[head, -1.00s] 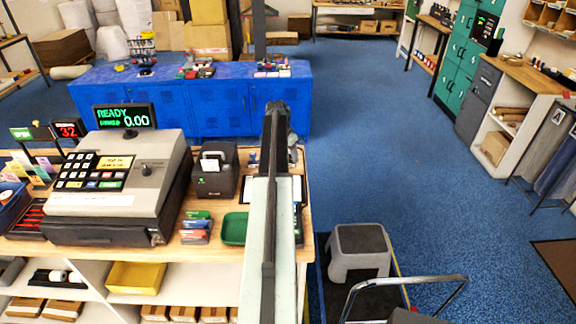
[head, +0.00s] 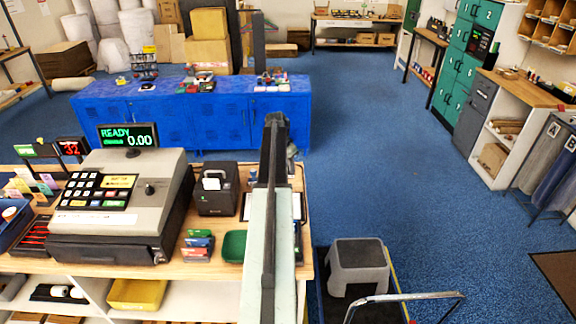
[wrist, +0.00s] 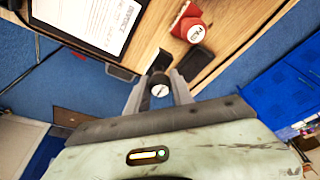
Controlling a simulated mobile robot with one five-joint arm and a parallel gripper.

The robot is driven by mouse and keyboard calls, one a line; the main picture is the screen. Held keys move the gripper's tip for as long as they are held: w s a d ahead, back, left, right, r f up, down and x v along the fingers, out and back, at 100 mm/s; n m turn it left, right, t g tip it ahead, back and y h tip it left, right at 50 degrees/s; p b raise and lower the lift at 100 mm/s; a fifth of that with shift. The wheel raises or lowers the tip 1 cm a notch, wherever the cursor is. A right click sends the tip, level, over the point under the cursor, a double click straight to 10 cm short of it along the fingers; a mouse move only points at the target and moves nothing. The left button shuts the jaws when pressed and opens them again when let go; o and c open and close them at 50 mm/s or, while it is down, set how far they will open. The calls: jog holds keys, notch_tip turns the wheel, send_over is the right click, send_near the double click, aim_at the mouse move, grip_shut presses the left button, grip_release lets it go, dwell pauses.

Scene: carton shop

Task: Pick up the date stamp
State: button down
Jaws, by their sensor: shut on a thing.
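My gripper (wrist: 160,90) shows in the wrist view with its two grey fingers on either side of a small dark thing with a round silver end, which I take to be the date stamp (wrist: 160,78). The fingers are shut on it. It appears in front of the edge of the wooden counter (wrist: 232,48); I cannot tell its height above it. In the head view my arm runs over the counter's right end, and the gripper and stamp are not clearly visible there.
A clipboard (wrist: 98,22) with a white sheet lies to the left. The cash register (head: 120,205) stands left of my arm. A grey step stool (head: 358,262) is at the right.

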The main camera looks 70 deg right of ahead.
jog(key=s+a+r+p, duration=0.1)
jog(key=s+a, duration=0.3)
jog(key=a, duration=1.1)
jog(key=shift+s+r, duration=0.1)
